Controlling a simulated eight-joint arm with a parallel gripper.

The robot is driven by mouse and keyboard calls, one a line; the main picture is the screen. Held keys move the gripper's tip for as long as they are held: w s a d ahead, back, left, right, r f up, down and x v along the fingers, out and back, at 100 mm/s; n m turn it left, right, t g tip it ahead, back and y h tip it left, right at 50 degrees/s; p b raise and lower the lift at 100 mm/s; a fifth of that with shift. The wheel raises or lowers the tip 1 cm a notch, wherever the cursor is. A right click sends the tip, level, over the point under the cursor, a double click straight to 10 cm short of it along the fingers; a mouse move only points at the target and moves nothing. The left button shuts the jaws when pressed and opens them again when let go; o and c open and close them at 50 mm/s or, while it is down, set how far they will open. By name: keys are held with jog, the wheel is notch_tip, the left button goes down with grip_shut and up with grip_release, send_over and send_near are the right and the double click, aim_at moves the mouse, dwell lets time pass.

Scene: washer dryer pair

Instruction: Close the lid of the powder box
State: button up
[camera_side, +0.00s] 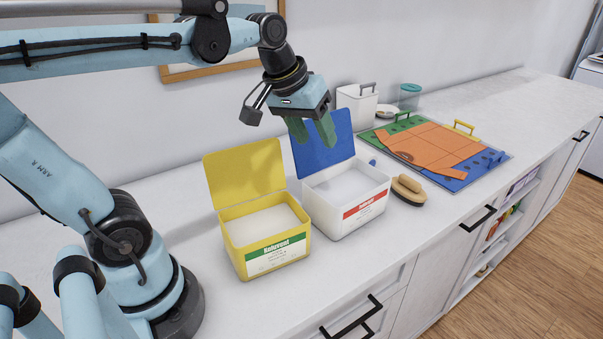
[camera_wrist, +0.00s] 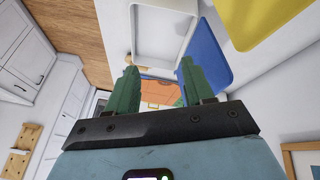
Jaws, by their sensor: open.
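A white powder box (camera_side: 347,210) with a red label stands on the counter. Its blue lid (camera_side: 325,155) is open and tilted up at the back. A yellow powder box (camera_side: 265,250) with a green label stands to its left, its yellow lid (camera_side: 245,175) also open. White powder shows in both. My gripper (camera_side: 313,134) is open and empty, its green fingers overlapping the top of the blue lid; I cannot tell if they touch it. In the wrist view, the blue lid (camera_wrist: 207,56) is beside the right finger of my gripper (camera_wrist: 158,84); the white box (camera_wrist: 139,35) lies beyond.
A wooden brush (camera_side: 407,190) lies right of the white box. Behind are a white canister (camera_side: 357,105), a teal cup (camera_side: 410,97) and a colored mat (camera_side: 428,147). The wall is close behind the lids. The counter in front of the boxes is clear.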

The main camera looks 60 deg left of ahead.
jog(key=w+a+r+n+g+h, duration=0.2)
jog(key=w+a+r+n, duration=0.1)
jog(key=a+n, duration=0.4)
jog(key=w+a+r+n+g+h, duration=0.2)
jog(key=w+a+r+n, duration=0.2)
jog(key=a+n, duration=0.3)
jog(key=w+a, duration=0.1)
jog(key=a, duration=0.1)
jog(key=shift+w+a+g, duration=0.3)
jog(key=shift+g, duration=0.1)
send_near(321, 141)
jog(key=shift+w+a+f, duration=0.1)
jog(key=shift+w+f, duration=0.1)
jog(key=shift+f, duration=0.65)
jog(key=shift+w+a+f, duration=0.1)
jog(key=shift+w+f, duration=0.05)
jog(key=shift+f, duration=0.75)
jog(key=shift+w+a+f, duration=0.1)
jog(key=shift+w+f, duration=0.1)
jog(key=shift+f, duration=0.65)
grip_shut()
